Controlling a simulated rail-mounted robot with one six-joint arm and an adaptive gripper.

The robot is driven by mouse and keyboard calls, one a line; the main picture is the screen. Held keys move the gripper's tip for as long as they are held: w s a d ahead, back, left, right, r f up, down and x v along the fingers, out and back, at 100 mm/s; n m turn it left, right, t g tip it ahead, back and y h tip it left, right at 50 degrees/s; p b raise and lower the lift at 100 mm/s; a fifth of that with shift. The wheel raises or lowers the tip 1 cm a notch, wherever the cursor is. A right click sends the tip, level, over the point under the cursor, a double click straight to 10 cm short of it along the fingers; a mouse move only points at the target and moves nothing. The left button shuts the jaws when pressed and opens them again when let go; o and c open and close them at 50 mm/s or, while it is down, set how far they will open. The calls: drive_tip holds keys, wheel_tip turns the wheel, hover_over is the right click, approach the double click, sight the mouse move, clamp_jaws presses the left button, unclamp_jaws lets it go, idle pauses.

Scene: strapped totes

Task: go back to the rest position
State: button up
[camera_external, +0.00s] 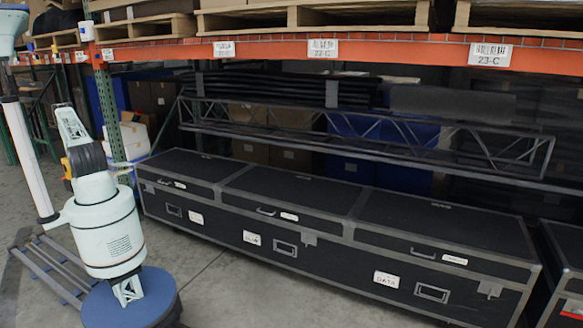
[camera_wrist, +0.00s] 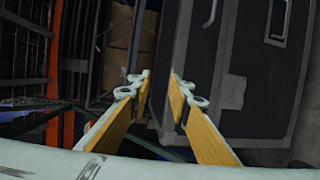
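My gripper (camera_wrist: 160,84) shows in the wrist view with its two yellow-faced fingers apart. The gap between the fingertips is narrow and holds nothing. The dark side of a black case is seen beyond the tips. In the external view my white arm stands folded at the left, above a round blue base. I cannot clearly make out the fingers there. No object is held.
Long black cases (camera_external: 270,215) with metal edges stand on the floor right of my arm. An orange rack beam (camera_external: 400,52) crosses above them, with pallets on top. A metal truss (camera_external: 370,135) lies behind. Grey floor (camera_external: 235,290) is clear in front of the cases.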

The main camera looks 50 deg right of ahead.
drive_tip(key=s+a+r+m+g+y, duration=0.1)
drive_tip(key=s+a+r+y, duration=0.15)
drive_tip(key=r, duration=0.75)
drive_tip(key=s+a+r+m+g+y, duration=0.15)
drive_tip(key=s+r, duration=0.25)
drive_tip(key=r, duration=0.7)
drive_tip(key=s+a+r+y, duration=0.2)
drive_tip(key=s+a+r, duration=0.2)
drive_tip(key=s+r, duration=0.3)
drive_tip(key=s+a+r+y, duration=0.1)
drive_tip(key=s+a+r, duration=0.45)
drive_tip(key=r, duration=0.35)
drive_tip(key=s+a+r+t+y, duration=0.2)
drive_tip(key=s+a+r, duration=0.3)
drive_tip(key=s+a, duration=0.3)
drive_tip(key=s+a+r+n+t+y, duration=0.1)
drive_tip(key=s+a+r+y, duration=0.3)
drive_tip(key=s+a, duration=0.5)
drive_tip(key=s+a+r+n+t+y, duration=0.1)
drive_tip(key=s+a+r+t+y, duration=0.2)
drive_tip(key=s+a, duration=0.6)
drive_tip(key=shift+s+a+r+t+y, duration=0.35)
drive_tip(key=shift+s+r, duration=0.95)
drive_tip(key=shift+s, duration=2.9)
drive_tip(key=shift+d+n, duration=0.15)
drive_tip(key=shift+n, duration=0.1)
drive_tip(key=shift+d, duration=0.1)
